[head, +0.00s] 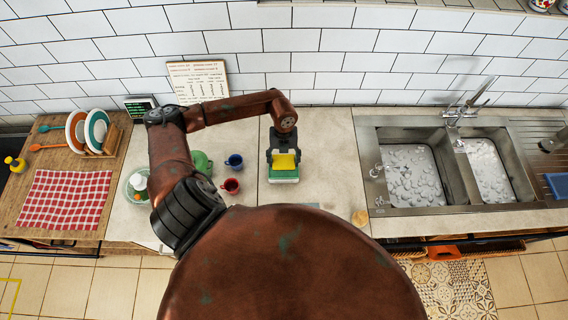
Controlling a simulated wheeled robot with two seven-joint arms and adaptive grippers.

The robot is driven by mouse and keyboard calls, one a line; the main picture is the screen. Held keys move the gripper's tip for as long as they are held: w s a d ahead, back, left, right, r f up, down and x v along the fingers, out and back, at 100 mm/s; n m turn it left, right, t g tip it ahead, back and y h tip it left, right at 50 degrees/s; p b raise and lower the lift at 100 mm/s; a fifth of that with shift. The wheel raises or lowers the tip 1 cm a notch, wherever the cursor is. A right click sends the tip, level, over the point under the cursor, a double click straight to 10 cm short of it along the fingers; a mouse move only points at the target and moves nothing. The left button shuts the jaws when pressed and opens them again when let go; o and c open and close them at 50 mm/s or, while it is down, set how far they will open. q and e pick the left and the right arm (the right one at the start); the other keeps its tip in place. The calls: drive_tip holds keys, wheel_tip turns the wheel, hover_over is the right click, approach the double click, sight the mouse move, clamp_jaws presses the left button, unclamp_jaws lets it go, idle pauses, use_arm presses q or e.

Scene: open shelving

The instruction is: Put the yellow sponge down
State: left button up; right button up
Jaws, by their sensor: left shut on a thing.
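My left gripper (284,152) points down over the counter between the sink and the mugs. It is shut on the yellow sponge (285,162), whose yellow face shows just below the fingers. A green and white block (284,176) lies directly beneath the sponge. I cannot tell whether the sponge touches it or is slightly above it. My right gripper is not in view.
A blue mug (234,161), a red mug (231,186) and a green rounded item (202,163) stand left of the gripper. A double sink (448,205) is on the right. A dish rack (103,143) is at far left. The counter (328,160) right of the gripper is clear.

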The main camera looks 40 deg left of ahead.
sight(284, 164)
use_arm(q)
wheel_tip(284, 164, down, 3)
drive_tip(key=shift+a+p, duration=0.1)
drive_tip(key=shift+p, duration=0.65)
drive_tip(key=shift+f, duration=0.25)
drive_tip(key=shift+f, duration=0.15)
drive_tip(key=o, duration=1.1)
